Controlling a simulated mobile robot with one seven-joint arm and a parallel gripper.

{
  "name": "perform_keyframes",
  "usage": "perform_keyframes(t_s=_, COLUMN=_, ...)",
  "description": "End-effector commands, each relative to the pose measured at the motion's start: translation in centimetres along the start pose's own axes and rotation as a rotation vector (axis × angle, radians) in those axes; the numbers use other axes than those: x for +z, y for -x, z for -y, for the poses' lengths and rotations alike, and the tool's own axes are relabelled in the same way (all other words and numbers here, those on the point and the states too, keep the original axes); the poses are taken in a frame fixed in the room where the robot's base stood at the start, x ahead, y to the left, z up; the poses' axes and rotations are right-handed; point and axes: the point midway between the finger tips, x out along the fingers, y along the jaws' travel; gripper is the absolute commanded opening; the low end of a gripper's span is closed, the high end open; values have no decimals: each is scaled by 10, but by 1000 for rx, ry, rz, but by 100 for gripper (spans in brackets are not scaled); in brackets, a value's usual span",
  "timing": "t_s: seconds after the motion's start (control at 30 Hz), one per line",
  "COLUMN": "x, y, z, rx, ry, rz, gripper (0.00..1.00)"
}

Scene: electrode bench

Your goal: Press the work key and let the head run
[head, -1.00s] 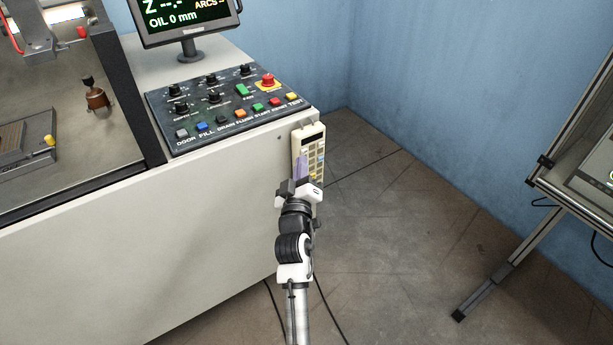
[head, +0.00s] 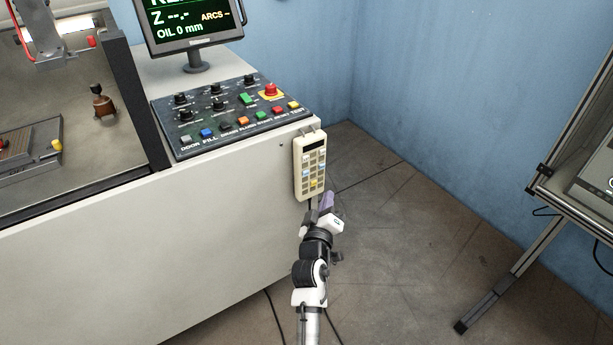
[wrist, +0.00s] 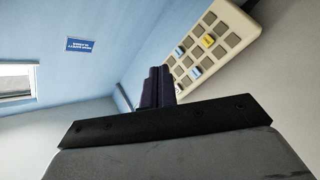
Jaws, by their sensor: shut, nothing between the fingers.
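A cream hand pendant (head: 312,165) hangs on the right end of the machine's cabinet in the head view. I cannot read which key is the work key. My gripper (head: 326,202) is just below and right of the pendant's lower end, apart from the keys as far as I can tell. Its dark purple fingers (wrist: 158,86) are together and empty, beside the keypad's lower edge in the wrist view.
The control panel (head: 228,112) with knobs, coloured buttons and a red emergency stop is on the cabinet top. A monitor (head: 190,28) reads "OIL 0 mm". The machine's head (head: 62,52) is at upper left. A metal-framed stand (head: 505,277) is at right; the floor between is clear.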

Motion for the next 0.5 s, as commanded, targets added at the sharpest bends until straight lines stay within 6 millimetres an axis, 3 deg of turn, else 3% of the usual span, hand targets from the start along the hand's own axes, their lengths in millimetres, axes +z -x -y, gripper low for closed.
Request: perform_keyframes(t_s=0.5, x=-32, y=-47, z=36, rx=1, ry=1, rz=-2, gripper=0)
